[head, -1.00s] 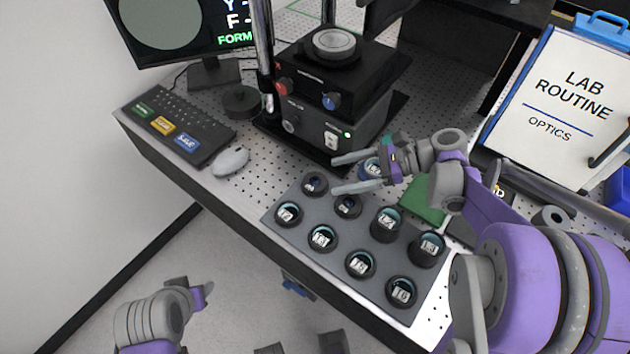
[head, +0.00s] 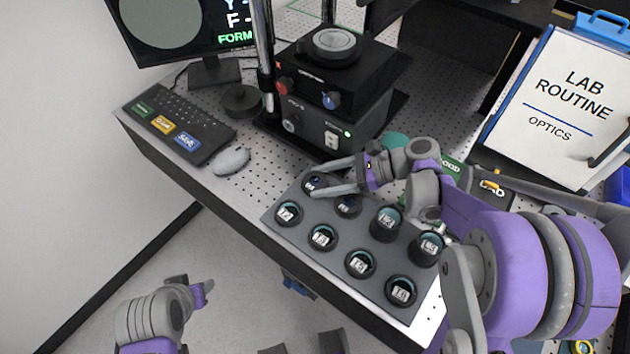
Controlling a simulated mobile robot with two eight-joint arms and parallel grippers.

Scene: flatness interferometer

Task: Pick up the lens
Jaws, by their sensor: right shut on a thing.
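A grey lens tray (head: 268,218) stands on the perforated bench and holds several dark, round lenses, most with white labels. My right gripper (head: 310,182) is at the tray's back left corner, its two fingers shut around a small dark lens (head: 314,184). That lens appears to be still at its place in the tray; I cannot tell whether it is raised. Another small dark lens (head: 348,206) sits close to the lower finger. The back right part of the tray is hidden behind my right gripper. My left gripper (head: 204,291) is low at the left, off the bench; its fingers do not show clearly.
The black interferometer (head: 310,125) with its knobs stands just behind the tray. A keyboard (head: 178,125) and a grey mouse (head: 231,161) lie at the left. A green box (head: 452,168) and the Lab Routine board (head: 560,105) are at the right. Bare bench shows left of the tray.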

